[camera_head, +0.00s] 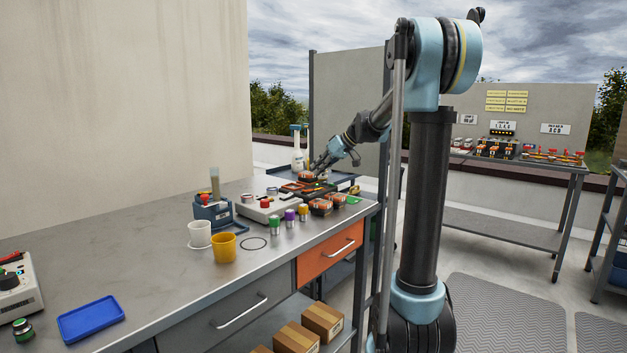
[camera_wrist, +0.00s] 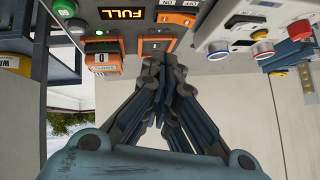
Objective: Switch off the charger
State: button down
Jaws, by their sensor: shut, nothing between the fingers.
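The charger (camera_head: 318,189) is a dark unit with orange parts near the far right end of the workbench. In the wrist view, its lit display (camera_wrist: 124,14) reads FULL upside down. An orange-framed panel (camera_wrist: 157,45) lies just beyond my fingertips, and another orange part (camera_wrist: 176,19) is beside the display. An orange block with a white label (camera_wrist: 102,58) is to the left. My gripper (camera_head: 314,168) is shut and empty, close over the charger; its fingers (camera_wrist: 163,65) overlap the panel's edge. I cannot tell whether they touch it, or the switch's position.
A light grey box with a red button (camera_head: 262,207) stands just left of the charger. Small coloured jars (camera_head: 290,217), a white cup (camera_head: 200,233) and a yellow cup (camera_head: 223,247) are nearer. A spray bottle (camera_head: 297,148) stands behind. The bench's left middle is clear.

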jog(key=v, duration=0.7)
jog(key=shift+d+r, duration=0.15)
jog(key=shift+r, duration=0.05)
jog(key=shift+s+a+r, duration=0.1)
jog(key=shift+s+r, duration=0.05)
jog(key=shift+s, duration=0.2)
jog(key=shift+s+a+r, duration=0.15)
jog(key=shift+s, duration=0.2)
send_over(310, 190)
jog(key=f, duration=0.4)
jog(key=d+f, duration=0.1)
jog(key=f, duration=0.1)
jog(key=shift+f, duration=0.3)
jog(key=f, duration=0.2)
jog(key=a+f, duration=0.1)
jog(key=shift+s, duration=0.3)
jog(key=shift+s+f, duration=0.15)
jog(key=shift+f, duration=0.35)
jog(key=shift+d, duration=0.1)
